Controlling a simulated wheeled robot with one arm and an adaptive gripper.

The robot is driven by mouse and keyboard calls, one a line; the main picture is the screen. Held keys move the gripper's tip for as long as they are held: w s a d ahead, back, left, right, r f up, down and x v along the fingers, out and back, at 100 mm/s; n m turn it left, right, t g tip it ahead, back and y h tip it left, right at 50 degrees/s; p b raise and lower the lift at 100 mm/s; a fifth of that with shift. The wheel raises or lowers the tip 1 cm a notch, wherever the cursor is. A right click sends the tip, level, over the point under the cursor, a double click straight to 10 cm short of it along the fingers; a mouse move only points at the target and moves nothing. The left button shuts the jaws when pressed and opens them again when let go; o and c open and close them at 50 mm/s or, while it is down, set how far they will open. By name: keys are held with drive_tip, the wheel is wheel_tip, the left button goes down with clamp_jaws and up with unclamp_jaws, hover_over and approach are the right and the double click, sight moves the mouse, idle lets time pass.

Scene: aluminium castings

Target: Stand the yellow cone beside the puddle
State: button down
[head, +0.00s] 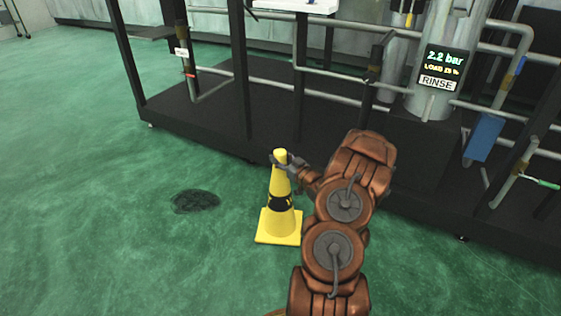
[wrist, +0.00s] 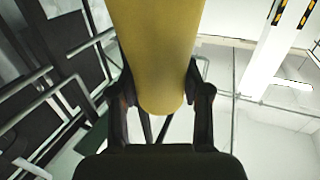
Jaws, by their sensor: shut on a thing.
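The yellow cone (head: 280,222) with a black band stands upright in the head view, its square base at or just above the green floor; I cannot tell if it touches. My gripper (head: 286,161) is shut on the cone near its top. In the wrist view the cone (wrist: 157,45) fills the space between the two fingers of my gripper (wrist: 160,100). The dark puddle (head: 195,201) lies on the floor to the left of the cone, with a strip of bare floor between them.
A dark skid frame (head: 215,120) with pipes stands behind the cone. A display reading RINSE (head: 440,68) is on a tank at the right. A blue box (head: 484,138) hangs on the pipework there. The green floor (head: 90,220) at the left is clear.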

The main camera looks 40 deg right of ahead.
idle(0.3)
drive_tip(key=c, duration=0.5)
unclamp_jaws()
drive_tip(key=shift+f, duration=0.1)
drive_tip(key=shift+s, duration=0.4)
drive_tip(key=s+p, duration=0.1)
drive_tip(key=s, duration=0.2)
drive_tip(key=s+p, duration=0.1)
drive_tip(key=s, duration=0.3)
drive_tip(key=s+a+p, duration=0.1)
drive_tip(key=s, duration=0.3)
drive_tip(key=shift+s+a+p, duration=0.1)
drive_tip(key=shift+p, duration=0.2)
